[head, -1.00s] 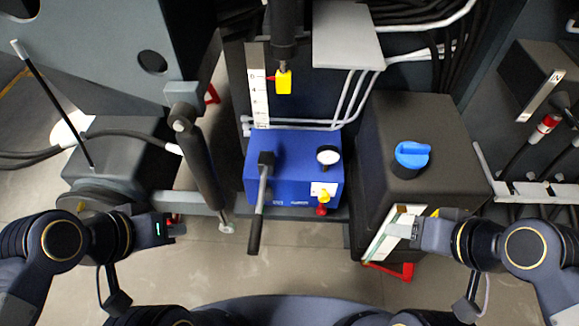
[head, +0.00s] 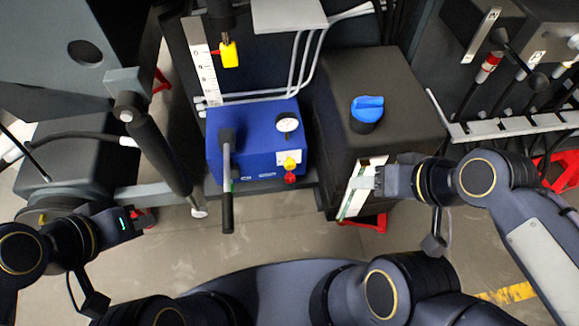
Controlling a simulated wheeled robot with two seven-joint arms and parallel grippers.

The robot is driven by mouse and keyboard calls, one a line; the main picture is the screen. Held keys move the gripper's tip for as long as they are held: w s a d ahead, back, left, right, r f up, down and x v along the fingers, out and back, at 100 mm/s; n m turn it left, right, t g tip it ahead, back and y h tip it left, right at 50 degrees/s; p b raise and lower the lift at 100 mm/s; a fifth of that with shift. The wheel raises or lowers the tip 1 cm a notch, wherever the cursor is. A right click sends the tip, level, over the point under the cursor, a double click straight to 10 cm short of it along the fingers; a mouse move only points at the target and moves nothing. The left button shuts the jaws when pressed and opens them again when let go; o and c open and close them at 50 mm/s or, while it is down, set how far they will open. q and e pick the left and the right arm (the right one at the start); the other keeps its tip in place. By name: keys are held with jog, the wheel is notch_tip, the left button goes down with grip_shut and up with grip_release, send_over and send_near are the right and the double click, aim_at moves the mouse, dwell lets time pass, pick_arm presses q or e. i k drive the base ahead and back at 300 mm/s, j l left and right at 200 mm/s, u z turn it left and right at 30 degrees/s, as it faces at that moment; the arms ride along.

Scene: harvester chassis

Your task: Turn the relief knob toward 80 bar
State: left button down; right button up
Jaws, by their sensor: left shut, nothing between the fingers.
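The blue pump unit (head: 240,152) stands at the middle of the head view. On its front right are a yellow knob (head: 290,163) and, just below, a red knob (head: 291,180); which is the relief knob I cannot tell, and no bar marks are readable. A round white gauge (head: 287,124) sits above them. My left gripper (head: 142,221) is shut and empty, to the lower left of the unit, well apart from the knobs. My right gripper (head: 374,184) is right of the knobs, its tip overlapping a white-green strip (head: 353,193) on the black tank; its finger opening is unclear.
A black lever (head: 227,185) hangs down the unit's front, left of the knobs. The black tank (head: 400,110) with a blue cap (head: 367,108) stands right of the unit. A dark cylinder (head: 160,150) slants between my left gripper and the unit. Floor below the unit is clear.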

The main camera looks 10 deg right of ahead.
aim_at(291, 164)
jog(key=j, duration=0.55)
jog(key=k+j+z, duration=0.15)
jog(key=j, duration=0.95)
jog(key=k+z, duration=0.05)
